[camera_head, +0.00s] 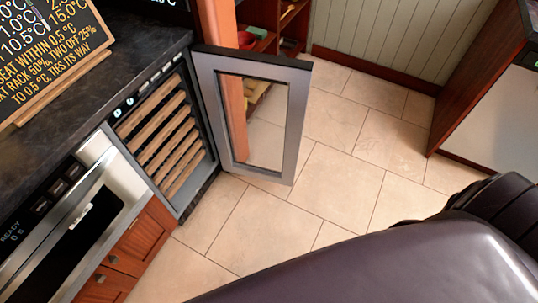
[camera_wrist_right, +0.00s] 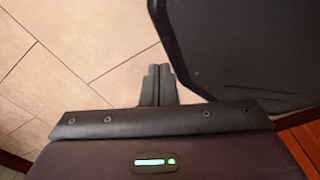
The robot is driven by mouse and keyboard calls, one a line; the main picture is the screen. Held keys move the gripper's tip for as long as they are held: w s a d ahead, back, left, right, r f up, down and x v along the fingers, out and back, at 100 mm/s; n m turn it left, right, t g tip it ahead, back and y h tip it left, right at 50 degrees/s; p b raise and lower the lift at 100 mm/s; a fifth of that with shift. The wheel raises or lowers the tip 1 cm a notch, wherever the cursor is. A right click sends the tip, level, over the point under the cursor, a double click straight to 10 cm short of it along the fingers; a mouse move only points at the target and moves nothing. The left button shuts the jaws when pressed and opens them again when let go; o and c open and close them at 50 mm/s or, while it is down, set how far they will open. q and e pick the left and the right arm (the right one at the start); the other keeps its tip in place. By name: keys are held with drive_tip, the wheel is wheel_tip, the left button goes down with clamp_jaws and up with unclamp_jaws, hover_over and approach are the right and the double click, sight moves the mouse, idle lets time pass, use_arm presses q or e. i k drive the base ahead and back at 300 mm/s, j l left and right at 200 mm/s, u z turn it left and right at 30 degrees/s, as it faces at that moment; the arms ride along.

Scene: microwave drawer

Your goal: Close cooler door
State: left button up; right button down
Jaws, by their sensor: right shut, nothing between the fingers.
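The cooler (camera_head: 162,140) is built in under the dark counter, with several wooden racks inside. Its door (camera_head: 203,99), a grey frame around a clear glass pane, stands wide open, swung out over the floor from its hinge on the right side of the cooler. My right gripper shows in the right wrist view (camera_wrist_right: 158,84), its two fingers together with nothing between them, above the floor tiles. In the head view my dark arm covers the lower right, and the fingertips are not visible there. No contact with the door shows. My left gripper is in neither view.
A microwave drawer (camera_head: 75,225) with a steel front sits left of the cooler, above wooden cabinet doors (camera_head: 135,245). A menu board (camera_head: 50,50) stands on the counter. Tiled floor (camera_head: 335,185) is clear right of the door. A wood-edged cabinet (camera_head: 490,110) stands at the right.

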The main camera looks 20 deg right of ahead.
sight(207, 59)
drive_tip(key=k+u, duration=0.2)
drive_tip(key=u, duration=0.25)
drive_tip(key=k+j+u, duration=0.1)
drive_tip(key=u, duration=0.35)
drive_tip(key=k+j+u, duration=0.25)
drive_tip(key=u, duration=0.15)
drive_tip(key=l+u, duration=0.25)
drive_tip(key=l, duration=0.25)
drive_tip(key=l+u, duration=0.25)
drive_tip(key=l, duration=0.25)
drive_tip(key=k+l+u, duration=0.25)
drive_tip(key=l, duration=0.25)
drive_tip(key=l+u, duration=0.2)
drive_tip(key=l, duration=0.3)
drive_tip(key=k+l, duration=0.1)
drive_tip(key=l, duration=0.3)
drive_tip(key=k+l, duration=0.1)
drive_tip(key=l, duration=0.3)
drive_tip(key=k+l, duration=0.1)
drive_tip(key=l, duration=0.3)
drive_tip(key=k+l, duration=0.1)
drive_tip(key=l, duration=0.3)
drive_tip(key=k+l, duration=0.1)
drive_tip(key=l, duration=0.3)
drive_tip(key=k+l, duration=0.1)
drive_tip(key=l, duration=0.3)
drive_tip(key=k+l, duration=0.1)
drive_tip(key=l, duration=0.3)
